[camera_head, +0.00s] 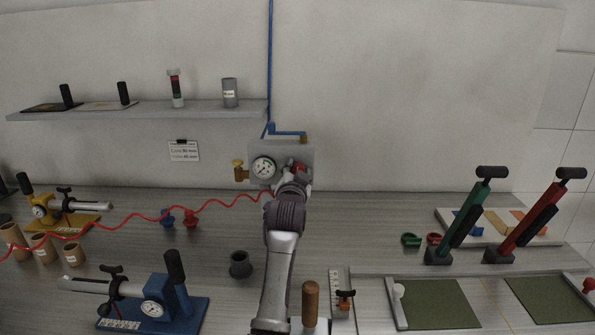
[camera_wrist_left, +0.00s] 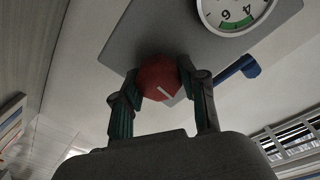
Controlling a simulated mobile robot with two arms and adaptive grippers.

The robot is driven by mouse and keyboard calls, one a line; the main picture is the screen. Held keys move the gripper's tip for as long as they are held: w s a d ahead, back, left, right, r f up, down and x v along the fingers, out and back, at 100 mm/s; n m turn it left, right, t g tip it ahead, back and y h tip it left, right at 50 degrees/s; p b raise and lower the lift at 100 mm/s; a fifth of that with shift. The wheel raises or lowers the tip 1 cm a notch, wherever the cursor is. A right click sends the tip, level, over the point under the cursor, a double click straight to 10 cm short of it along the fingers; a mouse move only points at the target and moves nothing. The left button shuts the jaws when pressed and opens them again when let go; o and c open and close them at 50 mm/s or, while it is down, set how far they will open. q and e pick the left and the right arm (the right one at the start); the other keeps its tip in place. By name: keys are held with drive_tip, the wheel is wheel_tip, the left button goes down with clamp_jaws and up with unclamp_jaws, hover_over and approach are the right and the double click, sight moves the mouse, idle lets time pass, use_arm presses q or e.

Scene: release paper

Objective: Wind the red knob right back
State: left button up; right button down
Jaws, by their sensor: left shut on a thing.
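The red knob (camera_wrist_left: 158,80) sits on a grey wall panel (camera_wrist_left: 115,52), with a short pale mark on its face. My left gripper (camera_wrist_left: 158,88) is shut on it, one finger on each side. In the head view the left gripper (camera_head: 295,180) reaches up to the panel's lower right, and only a bit of the red knob (camera_head: 299,167) shows past it. A round gauge (camera_head: 263,167) is on the panel left of the knob; it also shows in part in the wrist view (camera_wrist_left: 230,10). My right gripper is not in view.
A brass valve (camera_head: 239,170) juts from the panel's left side, and a blue pipe (camera_head: 270,60) runs up the wall. A red coiled hose (camera_head: 130,217) crosses to the left. A dark cup (camera_head: 240,264) stands on the bench left of my arm. Red and green presses (camera_head: 530,220) stand at right.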

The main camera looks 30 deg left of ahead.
use_arm(q)
drive_tip(key=o, duration=1.1)
drive_tip(key=shift+o, duration=0.2)
drive_tip(key=v, duration=1.2)
drive_tip(key=shift+f, duration=0.1)
